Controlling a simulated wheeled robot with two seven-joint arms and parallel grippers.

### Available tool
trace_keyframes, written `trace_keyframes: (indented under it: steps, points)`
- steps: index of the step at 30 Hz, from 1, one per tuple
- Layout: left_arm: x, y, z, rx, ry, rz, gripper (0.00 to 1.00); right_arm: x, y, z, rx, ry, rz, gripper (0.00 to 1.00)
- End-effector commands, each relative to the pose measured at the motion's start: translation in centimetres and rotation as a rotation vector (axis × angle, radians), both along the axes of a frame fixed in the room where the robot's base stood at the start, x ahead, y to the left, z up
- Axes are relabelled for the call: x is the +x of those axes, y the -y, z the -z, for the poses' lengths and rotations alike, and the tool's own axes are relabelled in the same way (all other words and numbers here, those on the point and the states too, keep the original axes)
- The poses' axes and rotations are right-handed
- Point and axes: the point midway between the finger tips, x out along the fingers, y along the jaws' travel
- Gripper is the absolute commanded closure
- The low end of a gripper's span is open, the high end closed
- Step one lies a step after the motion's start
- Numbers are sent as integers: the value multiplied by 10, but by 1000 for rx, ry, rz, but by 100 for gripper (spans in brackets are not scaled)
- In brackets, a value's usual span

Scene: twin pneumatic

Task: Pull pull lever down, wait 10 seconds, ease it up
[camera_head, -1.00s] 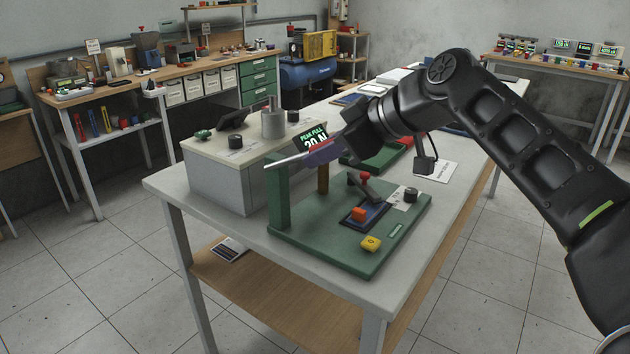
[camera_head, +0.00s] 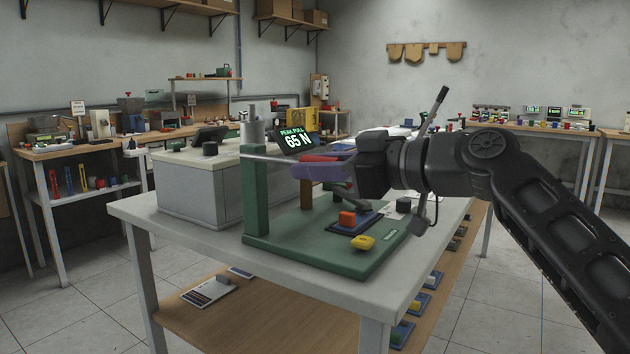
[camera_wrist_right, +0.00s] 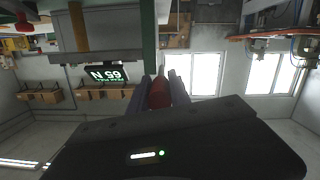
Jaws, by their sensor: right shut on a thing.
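The pull lever is a silver rod (camera_head: 272,156) with a red grip (camera_head: 322,158), mounted at a green post (camera_head: 256,200) on a green base plate (camera_head: 315,247). My right gripper (camera_head: 325,168), with purple fingers, is shut on the red grip. The rod looks close to level in the head view. In the right wrist view the red grip (camera_wrist_right: 158,92) lies between the two fingers (camera_wrist_right: 160,98). The display (camera_head: 296,139) reads "PEAK PULL 65 N"; it also shows upside down in the wrist view (camera_wrist_right: 108,74). My left gripper is out of view.
A grey box (camera_head: 190,200) stands left of the post. The white table's front strip is clear.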

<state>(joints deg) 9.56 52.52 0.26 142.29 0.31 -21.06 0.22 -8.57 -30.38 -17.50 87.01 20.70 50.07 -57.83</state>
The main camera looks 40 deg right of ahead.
Motion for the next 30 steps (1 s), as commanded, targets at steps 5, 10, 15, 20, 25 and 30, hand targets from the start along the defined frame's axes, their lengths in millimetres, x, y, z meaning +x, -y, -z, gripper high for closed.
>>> trace_keyframes:
  steps: [5, 10, 15, 20, 25, 30]
  points:
    - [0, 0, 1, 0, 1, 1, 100, 0, 0, 0, 1, 3, 1, 100]
    - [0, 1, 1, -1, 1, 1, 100, 0, 0, 0, 0, 2, 2, 100]
    - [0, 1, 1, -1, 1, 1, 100, 0, 0, 0, 0, 2, 1, 65]
    - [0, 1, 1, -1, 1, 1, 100, 0, 0, 0, 0, 2, 1, 55]
    - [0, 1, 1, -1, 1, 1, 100, 0, 0, 0, 0, 2, 1, 55]
    - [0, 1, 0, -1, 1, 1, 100, -6, 2, -1, 1, 3, 0, 55]
